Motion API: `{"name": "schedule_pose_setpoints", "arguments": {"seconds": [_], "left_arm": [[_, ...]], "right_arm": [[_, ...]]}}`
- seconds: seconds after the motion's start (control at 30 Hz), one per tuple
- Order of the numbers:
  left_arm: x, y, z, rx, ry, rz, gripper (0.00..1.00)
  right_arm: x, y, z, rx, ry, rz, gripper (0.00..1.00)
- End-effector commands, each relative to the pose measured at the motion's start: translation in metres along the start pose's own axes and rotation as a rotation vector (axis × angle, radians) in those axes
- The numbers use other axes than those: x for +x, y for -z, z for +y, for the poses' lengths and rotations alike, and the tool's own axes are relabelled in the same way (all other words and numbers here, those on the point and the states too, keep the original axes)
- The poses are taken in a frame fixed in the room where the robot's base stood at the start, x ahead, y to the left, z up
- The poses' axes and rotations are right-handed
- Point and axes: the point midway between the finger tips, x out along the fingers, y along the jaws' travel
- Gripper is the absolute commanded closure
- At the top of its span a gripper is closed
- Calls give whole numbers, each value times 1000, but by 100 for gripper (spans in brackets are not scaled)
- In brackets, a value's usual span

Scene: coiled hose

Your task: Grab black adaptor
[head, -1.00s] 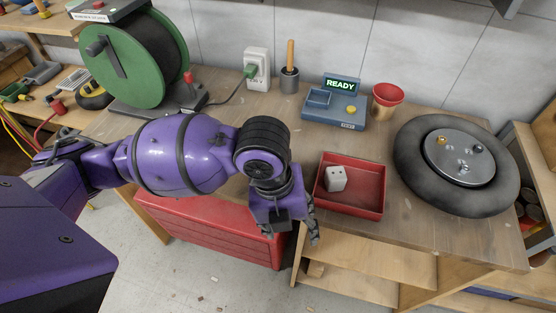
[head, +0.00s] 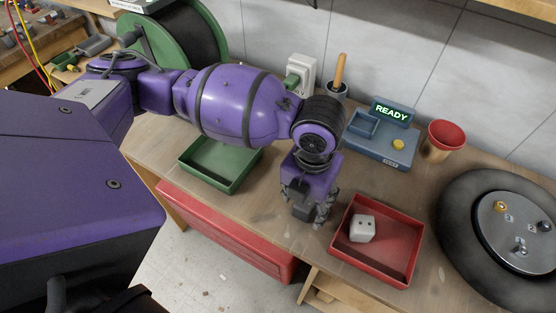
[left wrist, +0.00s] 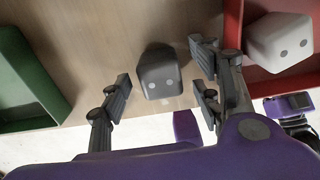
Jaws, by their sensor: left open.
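The black adaptor (left wrist: 159,73), a dark block with two pale round spots on one face, lies on the wooden bench in the left wrist view. My left gripper (left wrist: 163,85) is open, with its fingers on either side of the adaptor and not closed on it. In the head view my left gripper (head: 304,208) points down over the bench's front part, left of the red tray; its fingers and palm make the adaptor hard to make out there. A purple and black part at the right of the left wrist view may be my right gripper; its fingers are unclear.
A red tray (head: 336,244) holds a white adaptor (head: 362,229) close to the right of my left gripper. An empty green tray (head: 216,186) is to the left.

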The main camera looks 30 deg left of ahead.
Motion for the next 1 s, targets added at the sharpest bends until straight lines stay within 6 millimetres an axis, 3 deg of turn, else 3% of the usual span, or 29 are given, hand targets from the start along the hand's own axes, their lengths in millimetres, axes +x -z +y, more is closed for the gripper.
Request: {"name": "schedule_pose_setpoints", "arguments": {"seconds": [0.17, 0.37, 0.77, 1.0], "left_arm": [[15, -1, 0, 1, 0, -3, 42], [15, -1, 0, 2, 0, -5, 42], [14, -2, -1, 2, 1, -6, 91], [13, -2, -1, 2, 1, -7, 91]], "right_arm": [[5, 17, 0, -11, 5, 30, 60], [4, 17, 1, -11, 4, 30, 60], [2, 5, 0, -3, 1, 9, 60], [2, 6, -2, 5, 1, 11, 60]]}}
